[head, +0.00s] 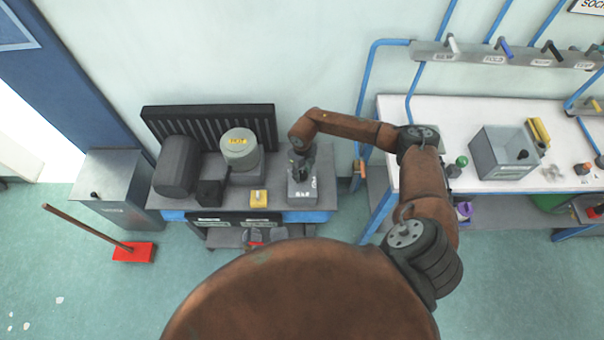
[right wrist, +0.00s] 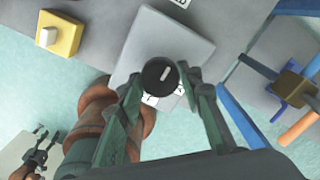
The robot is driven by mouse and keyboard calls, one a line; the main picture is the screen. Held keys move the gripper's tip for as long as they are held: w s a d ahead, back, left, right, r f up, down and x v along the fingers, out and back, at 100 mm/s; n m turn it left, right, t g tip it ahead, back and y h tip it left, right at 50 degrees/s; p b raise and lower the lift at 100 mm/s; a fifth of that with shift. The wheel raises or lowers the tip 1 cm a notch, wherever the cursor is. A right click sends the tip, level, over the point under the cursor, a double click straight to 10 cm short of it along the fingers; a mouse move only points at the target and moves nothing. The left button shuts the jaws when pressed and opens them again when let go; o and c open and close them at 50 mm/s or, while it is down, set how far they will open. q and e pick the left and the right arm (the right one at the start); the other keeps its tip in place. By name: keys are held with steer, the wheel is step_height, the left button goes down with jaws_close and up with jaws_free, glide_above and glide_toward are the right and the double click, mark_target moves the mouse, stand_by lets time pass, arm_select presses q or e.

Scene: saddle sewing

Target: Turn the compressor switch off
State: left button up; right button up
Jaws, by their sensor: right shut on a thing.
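The compressor switch is a round black knob with a white mark (right wrist: 160,75) on a grey box. The grey switch box (head: 302,190) stands at the right end of the compressor bench in the head view, and its top shows in the right wrist view (right wrist: 178,42). My right gripper (head: 300,170) is over the box, and in the right wrist view its fingers (right wrist: 160,84) are shut on the knob from both sides. The knob is hidden behind the gripper in the head view. A dark gripper-like shape, likely my left gripper (right wrist: 38,150), shows small at lower left.
A yellow box with a pale button (head: 259,198) is left of the switch box. The compressor's pale motor (head: 240,150) and dark tank (head: 177,165) stand behind and left. A blue pipe (head: 366,100) and a white workbench (head: 440,110) are to the right.

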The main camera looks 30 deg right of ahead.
mark_target(302, 174)
steer(key=shift+n, duration=0.3)
steer(key=o, duration=1.2)
steer(key=shift+c, duration=0.2)
step_height(302, 174, up, 12)
stand_by(0.4)
